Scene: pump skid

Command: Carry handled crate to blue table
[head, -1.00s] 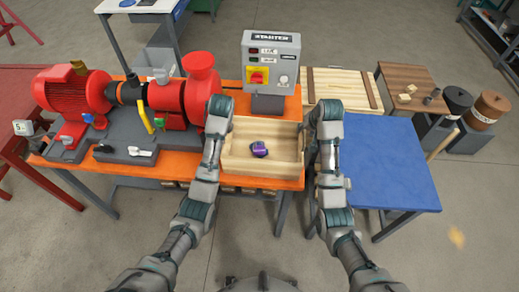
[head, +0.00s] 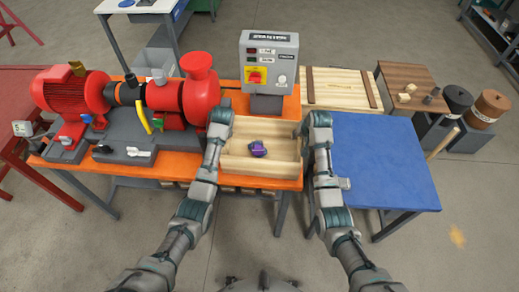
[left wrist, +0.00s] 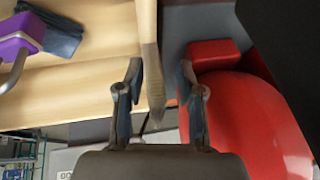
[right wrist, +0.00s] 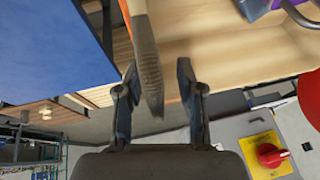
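The handled crate (head: 260,168), a pale wooden box, sits on the orange bench in the head view. A purple object with a metal loop (head: 258,149) and a dark cloth lie in it. My left gripper (head: 223,108) is at the crate's left side; in the left wrist view its open fingers (left wrist: 160,82) straddle the end wall. My right gripper (head: 319,117) is at the right side; in the right wrist view its open fingers (right wrist: 157,80) straddle that end wall. Gaps show between fingers and wood. The blue table (head: 385,165) stands right of the crate, its top bare.
A red pump (head: 185,95) and motor stand left of the crate on the orange bench (head: 225,88). A grey control box (head: 268,62) stands just behind the crate. A pale wooden top (head: 340,88) and a brown table (head: 405,76) with small blocks lie behind the blue table.

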